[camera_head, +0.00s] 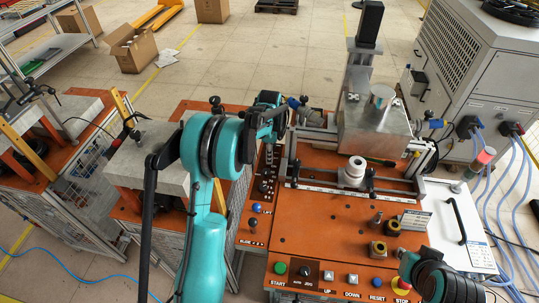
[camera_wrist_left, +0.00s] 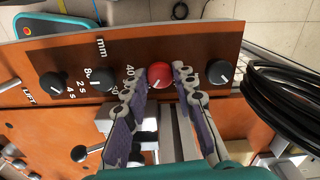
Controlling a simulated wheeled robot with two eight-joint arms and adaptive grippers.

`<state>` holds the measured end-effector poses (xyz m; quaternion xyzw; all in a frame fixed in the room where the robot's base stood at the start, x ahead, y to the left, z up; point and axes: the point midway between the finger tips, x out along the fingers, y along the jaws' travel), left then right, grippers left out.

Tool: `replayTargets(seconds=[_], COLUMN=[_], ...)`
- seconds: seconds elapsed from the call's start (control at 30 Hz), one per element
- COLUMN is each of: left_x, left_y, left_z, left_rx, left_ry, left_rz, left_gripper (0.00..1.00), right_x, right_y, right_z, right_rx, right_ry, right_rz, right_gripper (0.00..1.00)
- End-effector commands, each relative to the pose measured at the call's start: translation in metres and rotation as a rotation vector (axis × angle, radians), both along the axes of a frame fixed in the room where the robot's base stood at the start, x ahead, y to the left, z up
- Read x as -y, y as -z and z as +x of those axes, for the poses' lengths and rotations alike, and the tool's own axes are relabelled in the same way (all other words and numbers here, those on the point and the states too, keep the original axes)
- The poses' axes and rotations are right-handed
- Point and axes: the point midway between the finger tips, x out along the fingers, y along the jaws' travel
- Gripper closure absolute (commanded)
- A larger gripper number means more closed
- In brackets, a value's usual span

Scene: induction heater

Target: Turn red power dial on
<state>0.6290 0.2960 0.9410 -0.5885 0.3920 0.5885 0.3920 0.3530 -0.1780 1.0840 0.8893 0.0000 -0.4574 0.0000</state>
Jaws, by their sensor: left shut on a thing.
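The red power dial (camera_wrist_left: 160,76) is a round red knob with a white pointer mark, on the orange panel in the left wrist view. My left gripper (camera_wrist_left: 159,80) has its two fingers on either side of the dial and is shut on it. In the head view my left gripper (camera_head: 271,119) is at the far left end of the orange machine, and the dial is hidden there. Part of my right arm shows at the bottom right of the head view.
Black knobs (camera_wrist_left: 219,72) and (camera_wrist_left: 102,80) flank the dial on the same panel. Thick black cables (camera_wrist_left: 285,95) are coiled close by on the right. The machine's orange top (camera_head: 320,235) carries buttons, a clamp frame and a white cylindrical part (camera_head: 353,172).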

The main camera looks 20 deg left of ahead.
Motion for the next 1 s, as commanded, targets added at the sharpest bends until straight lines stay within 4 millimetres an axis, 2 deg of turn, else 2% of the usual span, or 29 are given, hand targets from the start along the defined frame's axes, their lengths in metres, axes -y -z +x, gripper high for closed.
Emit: replayTargets(seconds=[0.33, 0.87, 0.9, 0.97, 1.0], left_x=[-0.0001, -0.0002, -0.0002, -0.0002, -0.0001], left_y=[-0.0001, -0.0002, -0.0002, -0.0002, -0.0002], left_z=[0.0003, 0.0002, 0.0002, 0.0003, 0.0003], left_rx=[0.001, 0.001, 0.001, 0.001, 0.001], left_ry=[0.14, 0.165, 0.165, 0.165, 0.165], left_rz=[0.0, 0.0, 0.0, 0.0, 0.0], left_gripper=[1.0, 1.0, 0.71, 0.55, 0.52], right_x=[0.0, 0.0, 0.0, 0.0, 0.0], right_y=[0.0014, 0.0016, 0.0016, 0.0016, 0.0016], right_z=[0.0, 0.0, 0.0, 0.0, 0.0], right_rx=[0.0, 0.0, 0.0, 0.0, 0.0], right_ry=[0.0, 0.0, 0.0, 0.0, 0.0], right_rz=[0.0, 0.0, 0.0, 0.0, 0.0], right_gripper=[1.0, 1.0, 1.0, 1.0, 1.0])
